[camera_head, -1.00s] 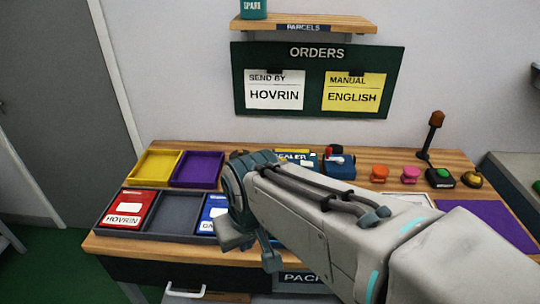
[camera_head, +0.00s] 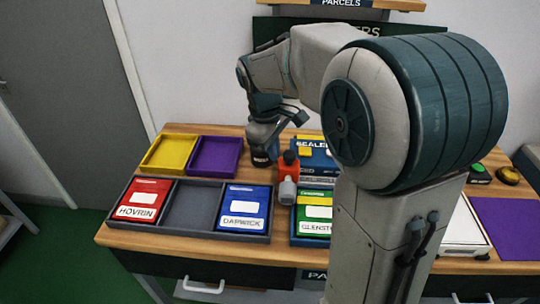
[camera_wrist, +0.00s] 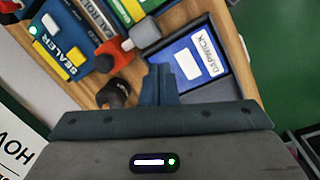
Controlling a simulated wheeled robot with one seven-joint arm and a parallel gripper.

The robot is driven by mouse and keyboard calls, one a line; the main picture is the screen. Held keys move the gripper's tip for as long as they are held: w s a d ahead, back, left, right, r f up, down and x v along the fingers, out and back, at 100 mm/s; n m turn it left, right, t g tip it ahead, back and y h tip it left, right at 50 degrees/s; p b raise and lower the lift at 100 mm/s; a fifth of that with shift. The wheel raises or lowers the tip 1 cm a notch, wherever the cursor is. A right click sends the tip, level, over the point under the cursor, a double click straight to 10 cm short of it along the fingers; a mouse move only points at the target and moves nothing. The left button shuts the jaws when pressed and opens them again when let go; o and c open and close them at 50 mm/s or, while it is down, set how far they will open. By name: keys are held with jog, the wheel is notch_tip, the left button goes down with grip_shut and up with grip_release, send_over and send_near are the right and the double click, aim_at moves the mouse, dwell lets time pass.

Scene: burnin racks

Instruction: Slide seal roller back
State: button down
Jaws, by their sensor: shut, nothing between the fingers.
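The seal roller, a red block (camera_head: 289,165) with a grey cylinder (camera_head: 287,190) at its front, sits beside the blue sealer (camera_head: 318,152). In the wrist view the red part (camera_wrist: 113,55) and grey cylinder (camera_wrist: 145,35) lie next to a strip lettered as the seal roller's. My gripper (camera_head: 264,138) is shut and empty, pointing down at the left of the red block, apart from it. Its fingers (camera_wrist: 160,82) also show in the wrist view, close to a dark round knob (camera_wrist: 113,94). My arm hides the right of the sealer.
A tray (camera_head: 190,207) at the left holds a red HOVRIN card (camera_head: 144,196) and a blue Darwick card (camera_head: 243,205); its middle compartment is empty. Yellow (camera_head: 170,153) and purple (camera_head: 214,155) trays stand behind.

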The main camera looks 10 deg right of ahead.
aim_at(279, 171)
jog(key=w+a+f+n+g+h, duration=0.1)
jog(key=w+f+n, duration=0.25)
jog(key=w, duration=0.25)
jog(key=w+a+f+n, duration=0.2)
jog(key=w+f, duration=0.2)
jog(key=w, duration=0.1)
jog(key=d+f, duration=0.2)
jog(key=f, duration=0.1)
jog(key=s+d+f, duration=0.1)
jog(key=d+f, duration=0.1)
jog(key=f, duration=0.1)
jog(key=d+f+p, duration=0.1)
jog(key=d+f, duration=0.1)
jog(key=f, duration=0.1)
jog(key=shift+s+f, duration=0.15)
jog(key=shift+s, duration=0.1)
jog(key=shift+s+d+f, duration=0.15)
jog(key=shift+d, duration=0.3)
